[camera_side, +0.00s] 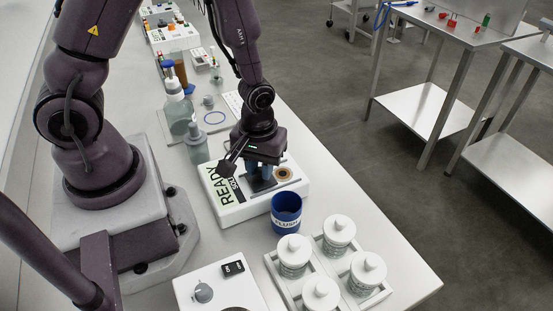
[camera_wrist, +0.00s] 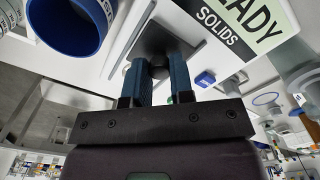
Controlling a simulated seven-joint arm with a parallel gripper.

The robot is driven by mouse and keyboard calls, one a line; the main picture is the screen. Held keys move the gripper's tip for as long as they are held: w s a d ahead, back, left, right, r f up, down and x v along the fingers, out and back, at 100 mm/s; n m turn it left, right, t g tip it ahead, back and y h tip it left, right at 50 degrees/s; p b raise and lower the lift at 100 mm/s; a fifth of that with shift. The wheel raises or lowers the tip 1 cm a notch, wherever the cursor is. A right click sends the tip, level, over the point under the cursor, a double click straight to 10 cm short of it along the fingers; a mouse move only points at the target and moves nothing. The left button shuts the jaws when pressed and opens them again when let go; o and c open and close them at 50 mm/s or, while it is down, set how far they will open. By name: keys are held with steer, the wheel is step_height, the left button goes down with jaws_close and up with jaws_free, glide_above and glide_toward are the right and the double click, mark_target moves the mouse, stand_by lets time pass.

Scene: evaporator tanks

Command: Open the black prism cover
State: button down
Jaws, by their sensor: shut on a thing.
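The black prism cover (camera_wrist: 165,37) is a dark flat plate on the white READY SOLIDS instrument, with a round dark knob (camera_wrist: 158,66) on it. In the side view the cover (camera_side: 262,185) shows only in part under my gripper. My gripper (camera_side: 261,171) points down over the white instrument (camera_side: 230,211). In the wrist view, the blue fingers of my gripper (camera_wrist: 158,71) are shut on the knob, one on each side. The cover looks flat on the instrument; I cannot tell whether any gap lies under it.
A brass-coloured ring (camera_side: 284,174) sits right of the cover. A blue FLUSH cup (camera_side: 286,212) stands close in front of the instrument. Lidded jars in a white tray (camera_side: 268,262) stand nearer. A bottle (camera_side: 196,143) stands left behind. A switch box (camera_side: 218,284) is at the front.

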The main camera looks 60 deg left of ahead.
mark_target(258, 171)
steer(key=shift+s, duration=0.3)
steer(key=c, duration=1)
jaws_free()
steer(key=shift+o, duration=0.2)
step_height(258, 171, up, 13)
